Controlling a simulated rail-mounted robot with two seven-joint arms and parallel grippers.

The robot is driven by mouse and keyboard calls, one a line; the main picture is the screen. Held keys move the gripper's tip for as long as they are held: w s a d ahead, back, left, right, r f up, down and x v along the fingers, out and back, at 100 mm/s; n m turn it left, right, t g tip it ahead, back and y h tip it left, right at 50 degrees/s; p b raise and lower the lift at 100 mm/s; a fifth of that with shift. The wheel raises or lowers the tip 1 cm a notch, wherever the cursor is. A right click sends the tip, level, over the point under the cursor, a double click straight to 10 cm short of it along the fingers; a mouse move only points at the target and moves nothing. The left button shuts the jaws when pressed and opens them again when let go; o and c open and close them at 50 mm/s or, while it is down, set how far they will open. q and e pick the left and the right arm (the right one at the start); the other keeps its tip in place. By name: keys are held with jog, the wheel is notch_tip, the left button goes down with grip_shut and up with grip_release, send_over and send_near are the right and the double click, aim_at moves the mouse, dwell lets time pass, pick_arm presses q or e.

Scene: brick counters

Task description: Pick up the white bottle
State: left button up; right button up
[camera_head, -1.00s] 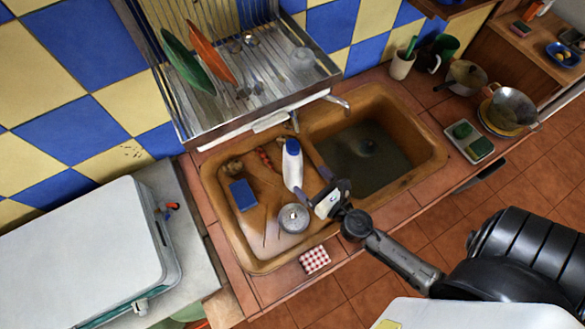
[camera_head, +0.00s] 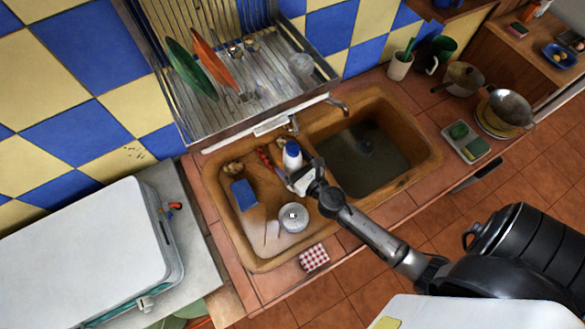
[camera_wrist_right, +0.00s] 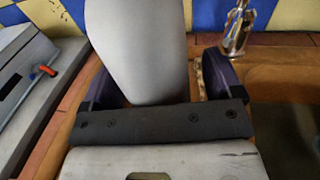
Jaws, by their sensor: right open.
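The white bottle (camera_head: 292,152) with a blue cap stands in the left basin of the brown sink (camera_head: 222,233). Its lower part is hidden behind my right gripper (camera_head: 299,177) in the head view. In the right wrist view, the white bottle (camera_wrist_right: 140,45) fills the space between the two dark fingers of my right gripper (camera_wrist_right: 158,85). The fingers are open, one on each side of the bottle; a gap shows at the right finger. I cannot tell whether the left finger touches it. My left gripper is not in view.
A blue sponge (camera_head: 244,194) and a round metal lid or pot (camera_head: 293,217) lie in the same basin. The faucet (camera_head: 337,103) stands behind. A dish rack (camera_head: 225,85) with plates hangs above. The right basin (camera_head: 365,150) holds murky water.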

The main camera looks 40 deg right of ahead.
jog(key=c, duration=0.9)
jog(key=shift+c, duration=0.5)
jog(key=shift+r, duration=0.15)
